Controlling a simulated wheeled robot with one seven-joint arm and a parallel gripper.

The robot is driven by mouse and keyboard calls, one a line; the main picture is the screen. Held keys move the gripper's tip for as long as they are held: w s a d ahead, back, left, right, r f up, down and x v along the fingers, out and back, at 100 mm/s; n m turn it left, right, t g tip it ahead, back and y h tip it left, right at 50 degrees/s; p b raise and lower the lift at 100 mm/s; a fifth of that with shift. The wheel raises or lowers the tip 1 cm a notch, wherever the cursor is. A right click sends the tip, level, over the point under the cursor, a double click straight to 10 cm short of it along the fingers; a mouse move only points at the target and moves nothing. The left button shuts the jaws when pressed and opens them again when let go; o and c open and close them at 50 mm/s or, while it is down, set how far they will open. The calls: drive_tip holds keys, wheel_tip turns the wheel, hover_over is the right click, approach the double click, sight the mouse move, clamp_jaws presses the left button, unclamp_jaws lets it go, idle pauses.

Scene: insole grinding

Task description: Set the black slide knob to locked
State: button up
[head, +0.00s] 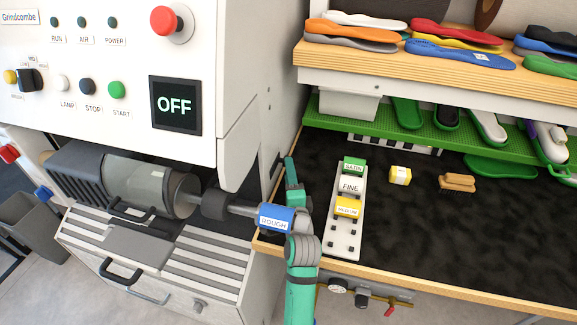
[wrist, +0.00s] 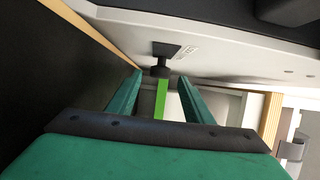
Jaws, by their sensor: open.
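The black slide knob (wrist: 160,68) shows in the wrist view. It stands out from a dark plate (wrist: 166,49) on a pale machine panel, with a small label beside it that I cannot read. My gripper (wrist: 160,77) is open, with one teal finger on each side of the knob's line and the tips close to it. I cannot tell whether either finger touches it. A bright green strip (wrist: 160,100) shows between the fingers. In the head view my gripper (head: 291,172) is beside the machine's right side, and I cannot make out the knob there.
A blue ROUGH sleeve (head: 275,218) is on the spindle end, close to my arm. A white rack (head: 345,235) with SATIN, FINE and MEDIUM pieces stands on the dark bench (head: 420,230). A yellow block (head: 400,175) and a brush (head: 457,182) lie right of it. The display (head: 174,105) reads OFF.

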drive_tip(key=shift+w+a, duration=0.15)
drive_tip(key=shift+w, duration=0.8)
drive_tip(key=shift+w+a, duration=0.1)
drive_tip(key=shift+w, duration=0.85)
drive_tip(key=shift+c, duration=0.4)
